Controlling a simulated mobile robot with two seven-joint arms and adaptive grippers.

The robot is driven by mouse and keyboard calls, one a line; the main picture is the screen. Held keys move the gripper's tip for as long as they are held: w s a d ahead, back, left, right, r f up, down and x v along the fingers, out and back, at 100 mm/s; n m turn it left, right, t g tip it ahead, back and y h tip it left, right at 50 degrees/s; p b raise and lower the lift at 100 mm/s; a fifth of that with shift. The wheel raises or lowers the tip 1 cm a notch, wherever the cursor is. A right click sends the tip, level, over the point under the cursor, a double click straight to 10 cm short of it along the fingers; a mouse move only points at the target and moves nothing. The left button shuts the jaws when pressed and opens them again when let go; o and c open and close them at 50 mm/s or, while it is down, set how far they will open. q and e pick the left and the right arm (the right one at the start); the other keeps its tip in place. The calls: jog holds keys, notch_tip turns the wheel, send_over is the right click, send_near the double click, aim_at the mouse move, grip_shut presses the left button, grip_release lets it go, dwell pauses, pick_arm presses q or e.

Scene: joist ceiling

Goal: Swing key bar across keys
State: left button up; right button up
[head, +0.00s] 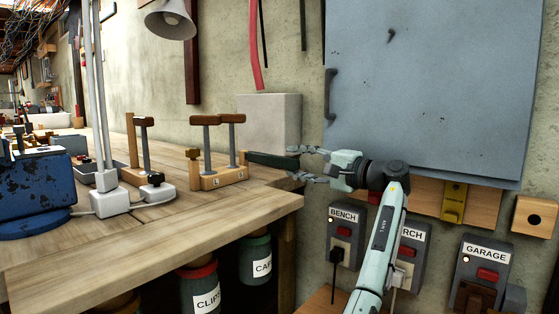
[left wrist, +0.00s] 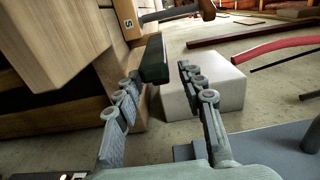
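A dark green bar (head: 272,161) sticks out to the right from a wooden block (head: 222,178) on the bench, past the bench's corner. I take it for the key bar. T-shaped keys with brown wooden handles (head: 205,120) stand upright in the block, which has a letter label. My left gripper (head: 297,164) is open at the bar's free end, with one finger on either side. In the left wrist view, the bar's end (left wrist: 155,62) lies between the fingertips (left wrist: 157,73), with a gap visible on the right side. Contact on the left side is unclear. My right gripper is not in view.
A grey box (head: 270,123) stands behind the bar. A grey-blue cabinet (head: 430,85) hangs on the wall above my left arm. Labelled switch boxes (head: 345,235) are below.

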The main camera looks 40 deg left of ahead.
aim_at(276, 159)
pick_arm(q)
jog(key=a, duration=0.7)
jog(key=shift+w, duration=0.3)
jog(key=shift+c, duration=0.5)
grip_shut()
